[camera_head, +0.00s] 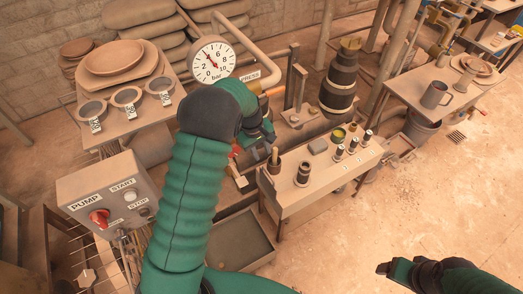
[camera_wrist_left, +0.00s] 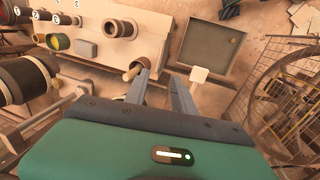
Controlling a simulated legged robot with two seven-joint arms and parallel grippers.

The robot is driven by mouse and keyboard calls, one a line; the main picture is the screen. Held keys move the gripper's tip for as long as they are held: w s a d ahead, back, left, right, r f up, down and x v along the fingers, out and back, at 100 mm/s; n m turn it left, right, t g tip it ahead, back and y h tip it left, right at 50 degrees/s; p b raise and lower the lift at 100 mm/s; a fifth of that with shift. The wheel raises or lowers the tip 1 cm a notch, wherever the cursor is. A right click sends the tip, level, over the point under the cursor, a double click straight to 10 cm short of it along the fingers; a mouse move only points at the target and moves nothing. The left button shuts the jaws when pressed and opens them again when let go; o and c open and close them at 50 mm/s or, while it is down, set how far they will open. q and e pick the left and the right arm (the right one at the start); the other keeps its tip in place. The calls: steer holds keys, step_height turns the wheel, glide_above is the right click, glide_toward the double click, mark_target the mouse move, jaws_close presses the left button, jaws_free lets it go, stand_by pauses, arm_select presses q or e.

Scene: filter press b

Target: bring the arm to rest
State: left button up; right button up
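My left arm, in a green ribbed sleeve, rises through the middle of the head view. Its gripper (camera_head: 262,150) is over the left end of the small bench (camera_head: 320,183), beside the press. In the left wrist view the two grey fingers (camera_wrist_left: 160,88) stand apart with nothing visible between them. A small jar with a wooden top (camera_wrist_left: 135,70) is close to the left finger, and I cannot tell whether they touch. My right gripper (camera_head: 398,268) is low at the right of the head view, over open floor; its fingers are too dark to read.
The pump box (camera_head: 107,197) with its red knob is left of my arm. A pressure gauge (camera_head: 212,60) stands behind it. Several small jars stand on the bench. A shallow tray (camera_head: 245,240) lies below, also seen in the wrist view (camera_wrist_left: 208,50).

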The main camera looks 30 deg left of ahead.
arm_select(q)
steer(key=s+d+r+m+p, duration=0.3)
steer(key=s+d+r+m, duration=0.2)
steer(key=s, duration=0.5)
steer(key=s+d+r+m+y+p, duration=0.1)
steer(key=s+d+r+m, duration=0.4)
steer(key=s, duration=0.5)
step_height(320, 180, up, 2)
steer(key=shift+s+d+r+m+t+p, duration=0.15)
steer(key=shift+s+m+t+p, duration=0.25)
steer(key=shift+m+p, duration=0.55)
arm_select(e)
steer(key=v, duration=0.3)
steer(key=w+v, duration=0.1)
steer(key=v, duration=0.1)
steer(key=shift+a+r, duration=0.15)
steer(key=shift+r, duration=0.35)
arm_select(q)
steer(key=shift+d, duration=0.25)
arm_select(e)
steer(key=shift+d, duration=0.25)
arm_select(q)
steer(key=shift+a, duration=0.15)
arm_select(e)
steer(key=shift+a, duration=0.15)
steer(key=shift+c, duration=0.3)
